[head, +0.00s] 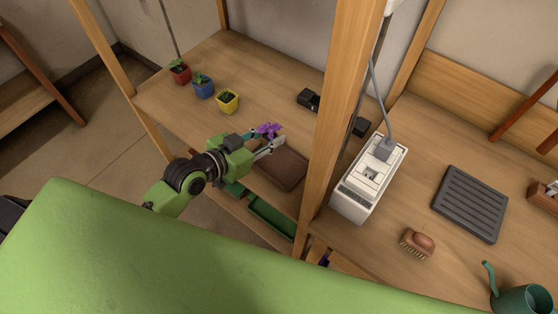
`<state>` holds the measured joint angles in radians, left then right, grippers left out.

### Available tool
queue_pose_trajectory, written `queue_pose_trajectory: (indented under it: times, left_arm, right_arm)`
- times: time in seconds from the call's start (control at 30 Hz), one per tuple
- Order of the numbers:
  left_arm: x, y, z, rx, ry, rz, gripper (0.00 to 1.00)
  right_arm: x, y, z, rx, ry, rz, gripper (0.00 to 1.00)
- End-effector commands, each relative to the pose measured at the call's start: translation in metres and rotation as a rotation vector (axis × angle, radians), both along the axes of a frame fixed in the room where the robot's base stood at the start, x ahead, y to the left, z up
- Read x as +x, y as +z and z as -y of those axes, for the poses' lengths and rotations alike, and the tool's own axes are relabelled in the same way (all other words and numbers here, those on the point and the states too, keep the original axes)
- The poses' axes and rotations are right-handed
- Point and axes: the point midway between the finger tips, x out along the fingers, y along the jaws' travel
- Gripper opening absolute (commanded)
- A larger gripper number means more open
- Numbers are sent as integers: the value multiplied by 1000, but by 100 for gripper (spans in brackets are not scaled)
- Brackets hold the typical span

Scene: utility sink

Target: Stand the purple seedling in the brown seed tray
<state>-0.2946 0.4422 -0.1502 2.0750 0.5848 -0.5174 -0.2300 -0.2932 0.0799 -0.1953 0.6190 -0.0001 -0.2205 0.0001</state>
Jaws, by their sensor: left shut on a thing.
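The purple seedling (268,130) is between the fingertips of my left gripper (266,141), which is shut on it. The gripper reaches in from the left, over the shelf. The brown seed tray (284,168) lies flat on the shelf just below and to the right of the gripper, and the gripper and arm cover part of its left side. The seedling appears near the tray's far left edge; its height above the shelf is hard to tell. My right gripper is not in view.
Red (180,71), blue (203,85) and yellow (228,101) potted seedlings stand at the shelf's back left. A wooden post (337,120) rises right of the tray. A green tray (271,216) sits lower in front. A white device (368,178) and a brush (418,242) are farther right.

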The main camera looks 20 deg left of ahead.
Motion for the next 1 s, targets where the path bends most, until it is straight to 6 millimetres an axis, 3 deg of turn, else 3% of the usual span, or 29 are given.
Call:
queue_pose_trajectory:
  times: [0.1, 0.2, 0.33, 0.57, 1.0]
  left_arm:
    - [9, 2, 12, 0, 24, 3, 4]
    - [13, 2, 19, 1, 35, 2, 4]
    - [14, -10, 22, 2, 41, -5, 4]
    - [14, -49, 22, 1, 41, -4, 4]
    - [14, -97, 22, 2, 40, -1, 4]
  right_arm:
    - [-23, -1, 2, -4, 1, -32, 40]
    - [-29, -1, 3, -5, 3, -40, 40]
    - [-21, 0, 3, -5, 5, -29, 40]
    - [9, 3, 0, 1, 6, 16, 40]
    - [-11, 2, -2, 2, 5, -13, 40]
